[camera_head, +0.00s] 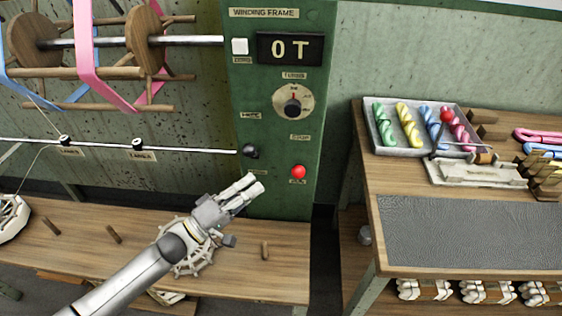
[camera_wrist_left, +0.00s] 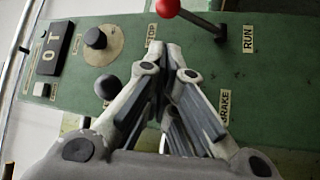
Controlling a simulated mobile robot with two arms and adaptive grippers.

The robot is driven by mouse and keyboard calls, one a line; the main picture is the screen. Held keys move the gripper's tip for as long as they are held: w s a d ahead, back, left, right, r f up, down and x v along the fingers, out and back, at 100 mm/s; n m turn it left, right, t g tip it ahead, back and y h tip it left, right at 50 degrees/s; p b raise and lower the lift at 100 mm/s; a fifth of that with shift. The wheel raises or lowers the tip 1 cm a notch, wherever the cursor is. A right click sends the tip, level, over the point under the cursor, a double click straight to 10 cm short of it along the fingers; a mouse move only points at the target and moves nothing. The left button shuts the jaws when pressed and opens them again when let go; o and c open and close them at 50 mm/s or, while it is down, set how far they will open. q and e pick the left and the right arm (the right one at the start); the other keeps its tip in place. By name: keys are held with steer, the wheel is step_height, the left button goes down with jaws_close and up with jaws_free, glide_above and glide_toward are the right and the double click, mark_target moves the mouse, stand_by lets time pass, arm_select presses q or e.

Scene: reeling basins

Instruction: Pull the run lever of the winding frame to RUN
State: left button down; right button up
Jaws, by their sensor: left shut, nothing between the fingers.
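The green winding frame panel (camera_head: 274,200) stands at the middle of the head view. Its run lever (camera_head: 298,171) has a red ball knob, low on the panel's right side, with a STOP label above it and a RUN label just below. In the left wrist view the lever's red knob (camera_wrist_left: 167,8) is at the top edge, and its dark rod runs toward the RUN label (camera_wrist_left: 248,38). My left gripper (camera_head: 254,187) is shut and empty, left of and slightly below the knob in the head view, apart from it. My right gripper is out of view.
A black knob (camera_head: 250,151) sits up and left of the lever, and a turns dial (camera_head: 292,103) is above. A wooden bench (camera_head: 285,270) lies below. A side table (camera_head: 450,235) with a tray of colored skeins (camera_head: 378,133) stands right.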

mark_target(298, 173)
arm_select(q)
steer(key=p+x, duration=0.1)
steer(key=x, duration=0.9)
steer(key=shift+p, duration=0.35)
steer(key=shift+f, duration=0.15)
